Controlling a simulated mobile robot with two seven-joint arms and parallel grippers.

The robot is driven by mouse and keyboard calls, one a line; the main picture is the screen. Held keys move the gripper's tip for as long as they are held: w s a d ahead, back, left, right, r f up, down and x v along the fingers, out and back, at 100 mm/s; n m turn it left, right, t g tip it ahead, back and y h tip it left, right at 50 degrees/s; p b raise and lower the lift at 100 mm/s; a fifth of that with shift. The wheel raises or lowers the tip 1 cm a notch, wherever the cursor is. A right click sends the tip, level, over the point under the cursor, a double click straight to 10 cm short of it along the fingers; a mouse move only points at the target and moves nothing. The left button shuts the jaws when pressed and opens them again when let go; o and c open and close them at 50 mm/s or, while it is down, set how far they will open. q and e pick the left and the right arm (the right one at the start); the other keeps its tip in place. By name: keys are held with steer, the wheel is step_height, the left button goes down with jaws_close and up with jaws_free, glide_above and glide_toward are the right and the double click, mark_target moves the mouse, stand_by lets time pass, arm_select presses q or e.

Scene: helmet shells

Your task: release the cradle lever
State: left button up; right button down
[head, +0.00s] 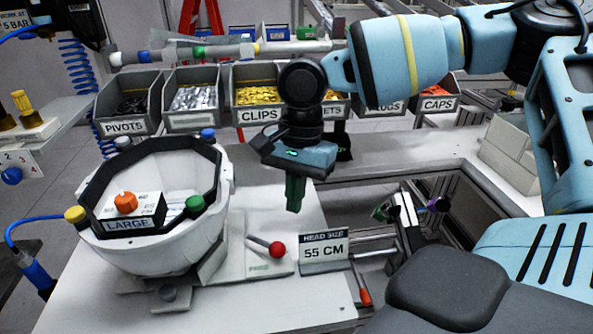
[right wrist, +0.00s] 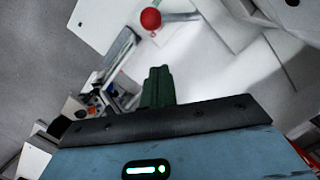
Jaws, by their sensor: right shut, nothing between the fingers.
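The cradle lever (head: 260,243) is a short metal rod with a red ball knob (head: 277,249) at its right end. In the right wrist view the knob (right wrist: 151,18) shows beyond the fingertips (right wrist: 158,72). My left gripper is not in view.
A "55 CM" sign (head: 324,250) stands just right of the knob. Grey bins (head: 127,103) line the back. The white table (head: 250,195) is clear between shell and right gripper.

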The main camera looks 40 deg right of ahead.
mark_target(264, 242)
steer(key=shift+s+a+f, duration=0.4)
steer(key=shift+a+f, duration=0.35)
steer(key=shift+a, duration=0.15)
steer(key=shift+s+a+f, duration=0.4)
steer(key=shift+a+f, duration=0.35)
steer(key=shift+a, duration=0.1)
